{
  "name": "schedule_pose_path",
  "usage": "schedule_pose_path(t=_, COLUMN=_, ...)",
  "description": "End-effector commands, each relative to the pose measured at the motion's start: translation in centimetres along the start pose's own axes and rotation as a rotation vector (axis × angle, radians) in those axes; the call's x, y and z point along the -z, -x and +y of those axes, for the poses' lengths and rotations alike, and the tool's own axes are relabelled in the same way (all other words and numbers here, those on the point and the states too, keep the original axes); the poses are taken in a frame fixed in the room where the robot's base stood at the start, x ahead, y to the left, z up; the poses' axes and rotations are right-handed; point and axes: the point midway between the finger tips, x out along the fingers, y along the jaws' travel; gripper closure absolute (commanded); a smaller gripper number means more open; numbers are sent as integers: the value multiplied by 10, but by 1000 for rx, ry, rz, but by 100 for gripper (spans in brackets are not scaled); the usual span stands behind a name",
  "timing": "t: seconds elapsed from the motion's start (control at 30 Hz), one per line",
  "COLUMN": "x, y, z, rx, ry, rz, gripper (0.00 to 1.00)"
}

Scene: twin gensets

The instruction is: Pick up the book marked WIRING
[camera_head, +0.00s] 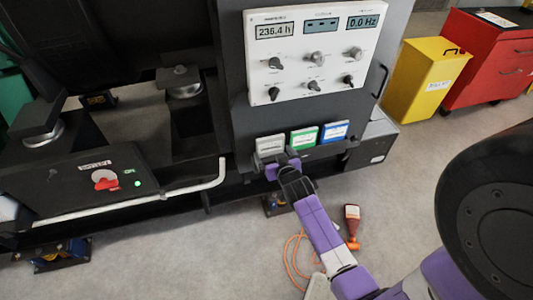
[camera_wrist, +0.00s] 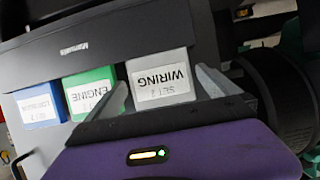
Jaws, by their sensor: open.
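The book marked WIRING (camera_wrist: 160,76) is white, its lettering upside down in the wrist view. It stands in the holder labelled Manuals, and in the head view it is the leftmost book (camera_head: 270,145). My gripper (camera_wrist: 162,80) is open, with one finger on each side of the WIRING book in the wrist view. I cannot tell whether the fingers touch it. In the head view my gripper (camera_head: 281,161) is just below and in front of this book, whose lower part is hidden.
A green ENGINE book (camera_wrist: 90,90) and a blue book (camera_wrist: 40,106) stand beside it; the green one is close to a finger. Above the holder is the control panel (camera_head: 314,52).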

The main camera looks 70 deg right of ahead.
Motion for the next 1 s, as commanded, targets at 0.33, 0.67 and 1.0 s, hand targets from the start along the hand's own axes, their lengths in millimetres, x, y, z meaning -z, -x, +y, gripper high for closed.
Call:
schedule_pose_path(t=0.33, x=-1, y=-40, z=0, rx=0, ry=0, rz=1, gripper=0)
schedule_pose_path(t=0.67, x=-2, y=-53, z=0, rx=0, ry=0, rz=1, gripper=0)
schedule_pose_path(t=1.0, x=-2, y=-53, z=0, rx=1, ry=0, rz=1, gripper=49)
